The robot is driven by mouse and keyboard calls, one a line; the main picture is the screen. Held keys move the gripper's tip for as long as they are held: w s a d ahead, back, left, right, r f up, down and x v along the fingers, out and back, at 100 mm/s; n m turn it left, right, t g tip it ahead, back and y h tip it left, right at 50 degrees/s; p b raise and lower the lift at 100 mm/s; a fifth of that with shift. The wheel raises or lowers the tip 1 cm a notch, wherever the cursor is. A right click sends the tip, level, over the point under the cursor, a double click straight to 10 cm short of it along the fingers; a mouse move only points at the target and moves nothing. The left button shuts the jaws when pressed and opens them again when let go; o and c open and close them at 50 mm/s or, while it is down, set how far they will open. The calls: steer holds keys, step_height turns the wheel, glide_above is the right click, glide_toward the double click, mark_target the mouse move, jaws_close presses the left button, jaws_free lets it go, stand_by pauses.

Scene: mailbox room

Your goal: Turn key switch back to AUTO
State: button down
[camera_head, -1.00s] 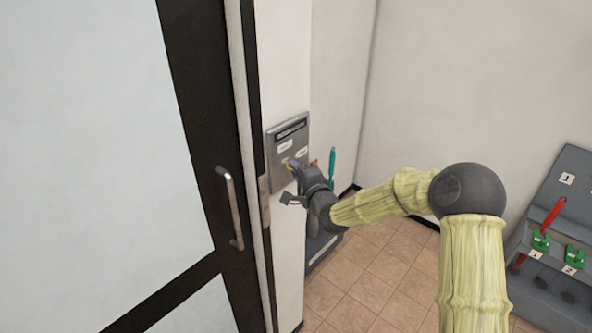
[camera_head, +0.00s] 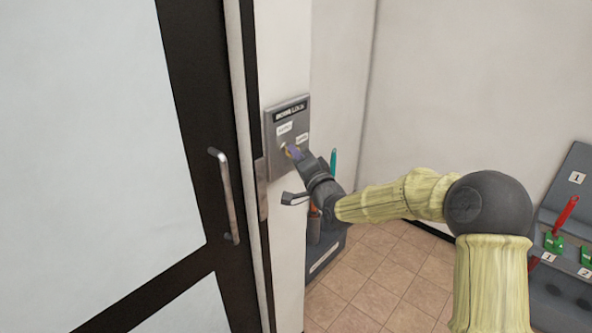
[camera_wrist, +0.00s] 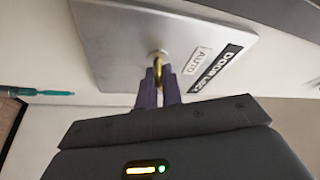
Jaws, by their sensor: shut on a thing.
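A grey metal switch plate (camera_head: 273,128) headed "DOOR LOCK" is fixed to the white wall right of the door, with two small white labels. In the wrist view the plate (camera_wrist: 110,40) shows tilted, with the label AUTO (camera_wrist: 197,59) readable. A brass key (camera_wrist: 158,68) sits in the round lock in the plate. My gripper (camera_head: 293,152) is at the plate, its purple fingers shut on the key. In the wrist view my gripper (camera_wrist: 158,88) hides part of the key, and the key's exact turn angle is hard to tell.
A glazed door (camera_head: 100,120) with a dark frame and a metal handle (camera_head: 226,195) stands left of the plate. A grey stand (camera_head: 568,225) with red and green items is at the right. A teal item (camera_head: 333,160) shows behind my gripper. Tiled floor lies open between.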

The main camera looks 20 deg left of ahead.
steer(key=n+y+b, duration=0.1)
steer(key=n+b, duration=0.1)
steer(key=b, duration=0.1)
steer(key=n+y+b, duration=0.1)
steer(key=n+b, duration=0.1)
steer(key=f+n+g+b, duration=0.1)
steer(key=n+b, duration=0.2)
steer(key=shift+w+y+b, duration=0.1)
steer(key=shift+y+b, duration=0.2)
steer(key=shift+y, duration=0.1)
steer(key=n+g+y+b, duration=0.1)
steer(key=n, duration=0.1)
steer(key=n+y+b, duration=0.1)
steer(key=n, duration=0.2)
steer(key=shift+w+r+g+b, duration=0.1)
steer(key=shift+r+g+b, duration=0.05)
steer(key=shift+g+b, duration=0.25)
steer(key=shift+d+r+n+g+y+b, duration=0.1)
steer(key=shift+n+g+y+b, duration=0.35)
steer(key=shift+n, duration=0.8)
steer(key=shift+r+n+g+y+b, duration=0.1)
steer(key=shift+n+g+y+b, duration=0.3)
steer(key=shift+n, duration=0.85)
steer(key=shift+g, duration=0.35)
steer(key=c, duration=1.6)
jaws_free()
steer(key=shift+w, duration=0.1)
steer(key=shift+o, duration=0.2)
